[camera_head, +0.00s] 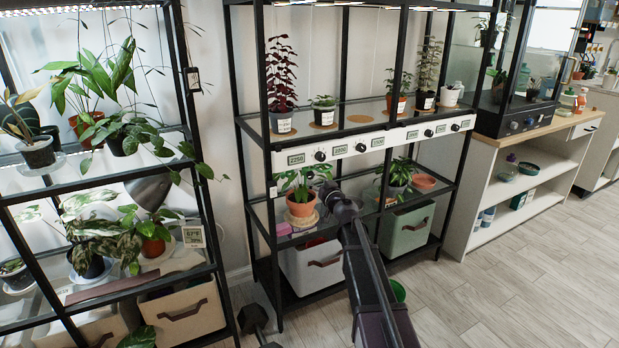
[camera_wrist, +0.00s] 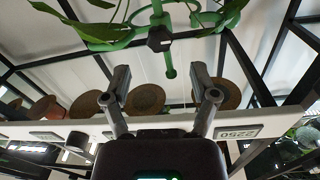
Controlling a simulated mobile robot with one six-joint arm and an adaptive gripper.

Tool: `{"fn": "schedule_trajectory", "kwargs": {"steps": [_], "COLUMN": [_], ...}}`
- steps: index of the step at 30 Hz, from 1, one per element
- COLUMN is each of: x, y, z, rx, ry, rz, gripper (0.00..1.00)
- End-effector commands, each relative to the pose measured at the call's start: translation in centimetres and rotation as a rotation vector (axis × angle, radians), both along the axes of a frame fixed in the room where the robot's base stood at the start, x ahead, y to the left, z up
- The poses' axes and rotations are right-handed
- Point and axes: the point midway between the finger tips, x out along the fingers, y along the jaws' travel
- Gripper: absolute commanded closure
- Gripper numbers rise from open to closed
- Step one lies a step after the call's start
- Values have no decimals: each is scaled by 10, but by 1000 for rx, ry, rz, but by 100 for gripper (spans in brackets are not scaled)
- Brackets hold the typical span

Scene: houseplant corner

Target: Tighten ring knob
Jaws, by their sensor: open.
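A black faceted knob (camera_wrist: 159,38) sits on a green plant-support ring (camera_wrist: 120,44) at the top middle of the wrist view. A green rod end shows just below it, and leaves hang around the ring. My gripper (camera_wrist: 160,82) is open and empty, its two grey fingers apart below the knob and not touching it. In the head view, my gripper (camera_head: 328,192) is just right of a leafy plant (camera_head: 301,181) in a terracotta pot (camera_head: 301,206) on the lower shelf. I cannot make out the knob there.
The upper shelf's white strip (camera_head: 362,145), with dials and number labels, runs above my gripper. Cork mats (camera_wrist: 145,99) show through the glass from below. Black shelf posts stand on both sides. A small terracotta pot (camera_head: 423,182) stands farther right. Open floor lies at the right front.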

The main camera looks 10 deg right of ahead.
Motion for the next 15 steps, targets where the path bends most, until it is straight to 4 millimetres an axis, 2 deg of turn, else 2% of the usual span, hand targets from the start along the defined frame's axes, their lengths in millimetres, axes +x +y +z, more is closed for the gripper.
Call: {"fn": "schedule_trajectory", "kwargs": {"steps": [1, 6, 15], "x": [12, 34, 54], "y": [2, 8, 14], "z": [0, 0, 0], "rx": [0, 0, 0], "ry": [0, 0, 0], "rz": [1, 0, 0], "gripper": [24, 24, 24]}}
